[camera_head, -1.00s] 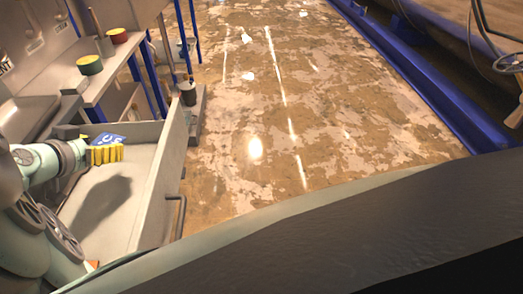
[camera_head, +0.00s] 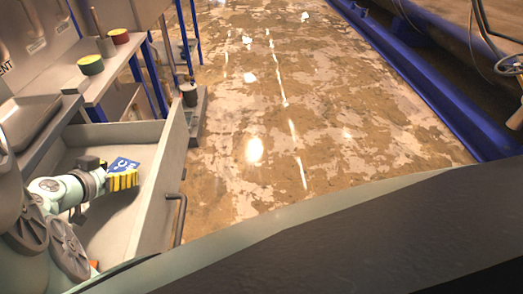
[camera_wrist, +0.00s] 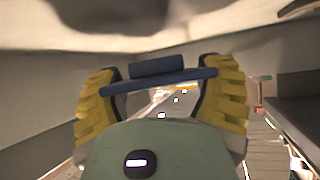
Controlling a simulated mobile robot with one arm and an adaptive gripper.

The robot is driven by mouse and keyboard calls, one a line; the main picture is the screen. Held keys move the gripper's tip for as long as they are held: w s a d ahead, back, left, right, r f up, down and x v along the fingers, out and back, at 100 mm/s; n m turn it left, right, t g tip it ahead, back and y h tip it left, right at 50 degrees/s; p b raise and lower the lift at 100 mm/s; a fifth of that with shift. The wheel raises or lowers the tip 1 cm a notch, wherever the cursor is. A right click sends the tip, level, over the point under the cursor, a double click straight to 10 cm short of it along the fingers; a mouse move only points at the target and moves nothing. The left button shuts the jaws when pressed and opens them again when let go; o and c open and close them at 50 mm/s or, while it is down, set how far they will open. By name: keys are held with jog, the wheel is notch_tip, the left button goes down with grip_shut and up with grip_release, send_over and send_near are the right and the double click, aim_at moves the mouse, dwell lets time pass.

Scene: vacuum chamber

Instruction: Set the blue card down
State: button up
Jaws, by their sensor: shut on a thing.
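The blue card (camera_head: 122,166) has white markings and sits at the yellow fingers of my gripper (camera_head: 124,180). In the wrist view, the blue card (camera_wrist: 158,80) shows nearly edge-on as a dark blue strip between the two yellow fingers of my gripper (camera_wrist: 160,95). The fingers are shut on it. My gripper is inside the open drawer (camera_head: 148,205), low between its walls. I cannot tell whether the card touches the drawer floor.
The drawer's front wall with a handle (camera_head: 181,215) stands right of my gripper. A dark cup (camera_head: 188,94) stands beyond the drawer. Open floor (camera_head: 300,110) lies to the right.

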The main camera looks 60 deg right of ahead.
jog(key=shift+f+b, duration=0.6)
jog(key=shift+b, duration=0.2)
jog(key=o, duration=1.1)
jog(key=shift+r+p, duration=0.8)
jog(key=shift+p, duration=0.25)
jog(key=v, duration=1.2)
jog(key=shift+b, duration=0.3)
jog(key=shift+f, duration=0.1)
